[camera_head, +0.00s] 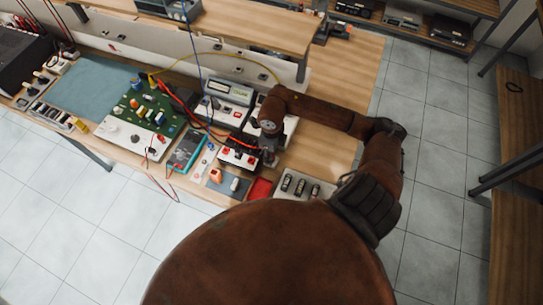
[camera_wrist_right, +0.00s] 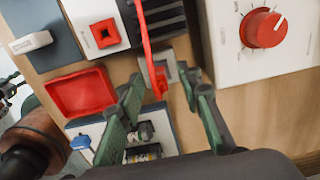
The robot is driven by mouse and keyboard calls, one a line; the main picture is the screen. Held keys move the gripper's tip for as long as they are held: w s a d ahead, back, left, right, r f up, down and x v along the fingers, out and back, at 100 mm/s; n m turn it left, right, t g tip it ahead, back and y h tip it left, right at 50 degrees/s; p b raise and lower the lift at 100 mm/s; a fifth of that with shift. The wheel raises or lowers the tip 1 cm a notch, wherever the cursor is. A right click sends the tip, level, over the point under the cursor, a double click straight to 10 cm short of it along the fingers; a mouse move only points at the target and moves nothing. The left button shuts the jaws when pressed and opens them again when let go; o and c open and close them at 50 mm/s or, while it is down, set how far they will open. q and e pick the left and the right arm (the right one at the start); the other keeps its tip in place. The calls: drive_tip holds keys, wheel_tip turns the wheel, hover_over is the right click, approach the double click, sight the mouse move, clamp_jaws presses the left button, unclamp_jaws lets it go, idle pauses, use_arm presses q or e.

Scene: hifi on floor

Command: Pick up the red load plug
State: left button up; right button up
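My right gripper (camera_head: 270,157) is over the front part of the bench, low among the instruments. In the right wrist view its two green fingers (camera_wrist_right: 162,78) are apart, with a gap between them. A red plug-like piece (camera_wrist_right: 159,84) on a red strip or lead shows between the fingers, nearer the left one, in front of a small grey block. I take it for the red load plug; I cannot tell whether a finger touches it. My left gripper is not in view.
A red tray (camera_wrist_right: 80,92) and a white panel with a red square socket (camera_wrist_right: 107,34) lie left of the fingers. A white box with a red knob (camera_wrist_right: 264,29) is at right. A green circuit board (camera_head: 146,112) and red leads crowd the bench (camera_head: 325,140).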

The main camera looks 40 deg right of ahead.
drive_tip(key=shift+c, duration=0.7)
clamp_jaws()
